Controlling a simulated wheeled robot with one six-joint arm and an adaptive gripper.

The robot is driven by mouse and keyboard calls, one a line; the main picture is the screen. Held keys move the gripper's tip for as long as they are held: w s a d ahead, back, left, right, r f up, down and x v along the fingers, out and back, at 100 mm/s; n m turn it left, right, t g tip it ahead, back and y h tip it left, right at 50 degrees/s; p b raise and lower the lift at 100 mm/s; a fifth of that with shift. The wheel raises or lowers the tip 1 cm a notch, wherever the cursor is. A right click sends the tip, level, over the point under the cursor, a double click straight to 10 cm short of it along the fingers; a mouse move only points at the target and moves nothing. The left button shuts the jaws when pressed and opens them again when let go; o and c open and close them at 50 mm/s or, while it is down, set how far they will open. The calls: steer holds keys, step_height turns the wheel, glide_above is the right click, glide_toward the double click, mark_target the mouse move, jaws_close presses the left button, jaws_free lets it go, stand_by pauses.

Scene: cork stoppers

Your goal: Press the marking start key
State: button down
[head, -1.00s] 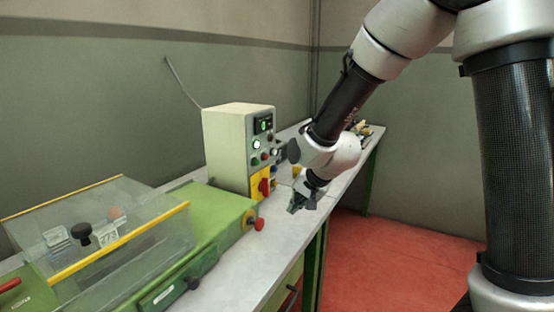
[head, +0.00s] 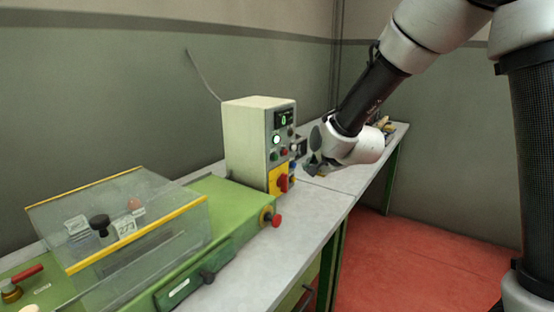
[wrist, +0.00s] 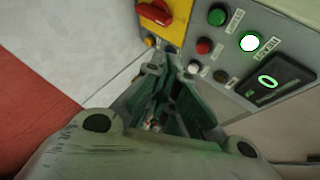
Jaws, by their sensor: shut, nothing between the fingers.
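The cream control box (head: 250,145) stands on the bench behind the green machine. Its panel faces my gripper (head: 314,166), which is shut and empty, just right of the panel. In the wrist view my gripper (wrist: 168,75) points at the panel's lower part, close to the small keys. That view shows a green key (wrist: 217,15), a red key (wrist: 204,46), a white key (wrist: 193,67), a dark key (wrist: 220,76) and a lit lamp (wrist: 250,42). Contact is not visible.
A red rotary switch (wrist: 167,12) on a yellow plate and a display (wrist: 268,82) reading 0 are on the panel. A red knob (head: 276,221) sticks out of the machine. A clear guard (head: 125,220) is at left. The bench front is clear.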

mark_target(276, 157)
steer(key=w+a, duration=0.4)
steer(key=a, duration=0.2)
steer(key=shift+w+a, duration=0.15)
steer(key=shift+a, duration=0.15)
stand_by(1.3)
steer(key=shift+w+a, duration=0.25)
steer(key=shift+a, duration=0.1)
